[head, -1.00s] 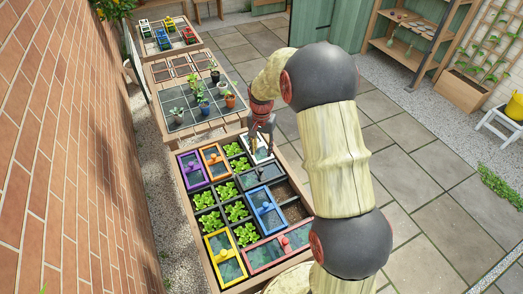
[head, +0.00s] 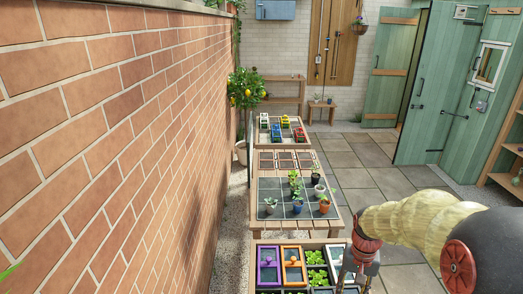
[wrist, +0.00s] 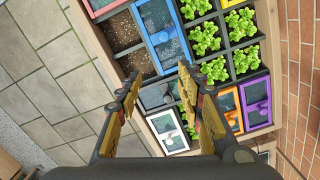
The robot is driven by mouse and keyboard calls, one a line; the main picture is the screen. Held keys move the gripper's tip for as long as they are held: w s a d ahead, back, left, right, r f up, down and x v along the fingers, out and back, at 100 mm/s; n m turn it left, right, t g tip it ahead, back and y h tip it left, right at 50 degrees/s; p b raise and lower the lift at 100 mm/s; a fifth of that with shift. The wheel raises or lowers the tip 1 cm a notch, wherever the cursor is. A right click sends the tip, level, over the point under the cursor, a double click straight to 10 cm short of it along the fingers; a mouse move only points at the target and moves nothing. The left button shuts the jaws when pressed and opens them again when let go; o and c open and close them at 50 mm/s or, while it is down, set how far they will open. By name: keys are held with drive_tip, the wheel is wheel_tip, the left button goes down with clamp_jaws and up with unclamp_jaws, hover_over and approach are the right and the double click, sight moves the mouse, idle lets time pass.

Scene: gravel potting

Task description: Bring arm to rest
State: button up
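My gripper (head: 355,277) hangs at the lower right of the head view, over the right side of the nearest raised planter. In the wrist view its two fingers (wrist: 155,92) stand well apart, with nothing between them but the planter and paving far below. My arm bends in from the right edge of the head view. The planter (wrist: 97,62) is divided into cells with leafy green plants, bare brown soil and coloured framed lids. A purple-framed lid (head: 268,266) and an orange-framed lid (head: 293,264) show at its far left. Its near part is out of the head view.
A table of potted plants (head: 285,222) stands beyond the planter, with a further table of small coloured crates (head: 282,133) behind it. A brick wall (head: 110,130) runs along the left. Paving (head: 372,178) lies open to the right, before green doors (head: 432,95).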

drive_tip(key=s+a+r+n+t+b, duration=0.1)
drive_tip(key=s+a+r+n+t, duration=0.1)
drive_tip(key=s+r, duration=0.6)
drive_tip(key=s+a+r+n+t+b, duration=0.1)
drive_tip(key=s+a+r+t, duration=0.3)
drive_tip(key=s+r, duration=0.5)
drive_tip(key=shift+s+a+r+n, duration=0.2)
drive_tip(key=shift+s+a+n, duration=0.3)
drive_tip(key=shift+s+a, duration=0.3)
drive_tip(key=shift+d+f, duration=0.1)
